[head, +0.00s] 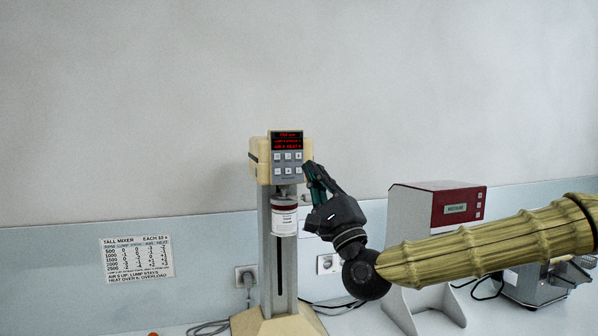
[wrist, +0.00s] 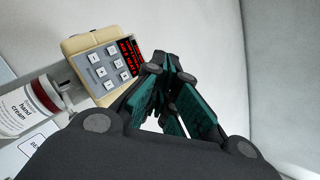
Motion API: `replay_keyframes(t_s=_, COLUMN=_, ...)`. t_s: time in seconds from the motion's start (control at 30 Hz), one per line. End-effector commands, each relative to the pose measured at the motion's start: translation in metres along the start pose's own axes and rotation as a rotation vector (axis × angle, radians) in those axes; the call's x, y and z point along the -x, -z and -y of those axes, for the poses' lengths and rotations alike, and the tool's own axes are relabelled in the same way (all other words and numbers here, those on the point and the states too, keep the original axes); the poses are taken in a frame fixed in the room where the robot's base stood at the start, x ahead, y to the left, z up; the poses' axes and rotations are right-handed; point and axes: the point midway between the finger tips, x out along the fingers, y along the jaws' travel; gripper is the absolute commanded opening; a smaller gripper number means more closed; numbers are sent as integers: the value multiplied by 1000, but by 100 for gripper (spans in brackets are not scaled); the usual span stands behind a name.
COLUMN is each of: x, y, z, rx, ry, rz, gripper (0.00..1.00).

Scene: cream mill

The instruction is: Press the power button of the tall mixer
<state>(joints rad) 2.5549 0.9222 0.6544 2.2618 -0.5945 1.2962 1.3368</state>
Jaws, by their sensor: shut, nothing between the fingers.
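The tall mixer (head: 263,160) is a cream machine on a grey column. Its front panel has a red lit display (head: 287,140) above two rows of small light buttons (head: 287,163); which one is the power button is too small to read. The panel also shows tilted in the wrist view (wrist: 101,68). A hand cream jar (head: 284,218) is under the mixer head. My gripper (head: 309,166) is shut and empty, with its fingertips just right of the panel's lower part in the head view. In the wrist view its fingertips (wrist: 167,60) are beside the display; contact cannot be told.
A printed tall mixer card (head: 136,257) is on the wall at left. A red and grey machine (head: 458,207) stands at right, behind my arm. Sockets (head: 246,276) and cables are along the wall. The wall above the mixer is clear.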

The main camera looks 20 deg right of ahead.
Motion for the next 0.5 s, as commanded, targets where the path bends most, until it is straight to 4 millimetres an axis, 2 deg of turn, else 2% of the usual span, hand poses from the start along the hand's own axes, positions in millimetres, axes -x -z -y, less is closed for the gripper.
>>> replay_keyframes(t_s=0.2, x=-16, y=16, z=-18, rx=1, ry=-12, rz=-8, gripper=0)
replay_keyframes(t_s=0.5, x=-38, y=33, z=-33, rx=3, ry=-10, rz=-9, gripper=0)
